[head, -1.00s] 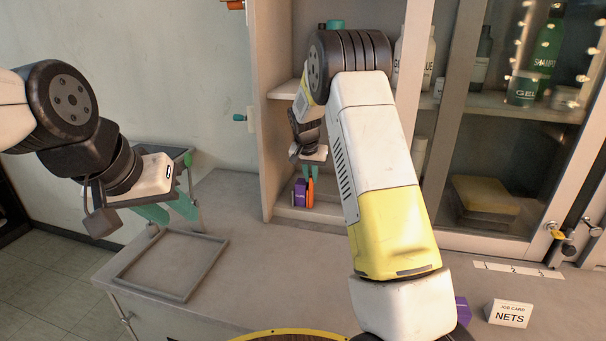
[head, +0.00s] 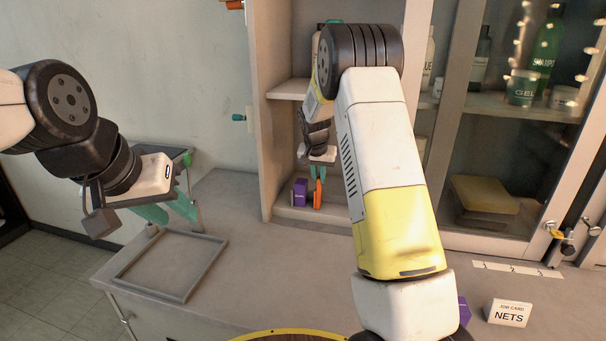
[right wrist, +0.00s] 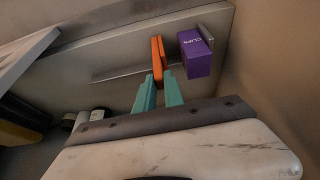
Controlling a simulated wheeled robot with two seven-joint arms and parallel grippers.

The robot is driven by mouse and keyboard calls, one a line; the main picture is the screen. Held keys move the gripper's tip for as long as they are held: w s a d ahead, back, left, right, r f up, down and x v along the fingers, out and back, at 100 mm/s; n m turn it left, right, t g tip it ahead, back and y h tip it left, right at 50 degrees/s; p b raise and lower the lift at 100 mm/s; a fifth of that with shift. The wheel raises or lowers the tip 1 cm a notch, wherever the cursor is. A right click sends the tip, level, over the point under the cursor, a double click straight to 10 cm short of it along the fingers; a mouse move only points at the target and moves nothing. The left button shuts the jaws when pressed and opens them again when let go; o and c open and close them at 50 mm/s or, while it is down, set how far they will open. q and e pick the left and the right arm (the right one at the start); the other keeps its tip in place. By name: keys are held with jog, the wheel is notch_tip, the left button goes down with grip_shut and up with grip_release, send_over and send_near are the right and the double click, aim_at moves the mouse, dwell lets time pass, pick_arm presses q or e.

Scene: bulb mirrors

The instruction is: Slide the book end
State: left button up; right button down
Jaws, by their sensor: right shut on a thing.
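An upright orange piece (head: 318,193), which looks like the book end, stands on the lower shelf of the open cabinet. My right gripper (head: 318,172) reaches in from above and is shut on it. In the right wrist view the orange piece (right wrist: 157,56) is between the teal fingertips (right wrist: 159,80). A purple box marked CLIPS (head: 300,192) stands to its left in the head view, with a small gap. The box (right wrist: 194,54) is on its right in the wrist view, against a grey plate (right wrist: 207,35). My left gripper (head: 168,210) is open and empty above the counter.
A thin grey rail (right wrist: 125,71) runs along the shelf by the orange piece. The cabinet's side wall (head: 262,130) and upper shelf (head: 288,90) bound the space.

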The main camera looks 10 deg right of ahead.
jog(key=s+d, duration=0.5)
jog(key=d, duration=0.7)
jog(key=shift+d, duration=0.3)
jog(key=shift+s, duration=0.1)
jog(key=c, duration=1.4)
grip_release()
jog(key=shift+c, duration=0.2)
jog(key=v, duration=0.7)
jog(key=shift+s+r, duration=0.2)
jog(key=shift+r, duration=0.15)
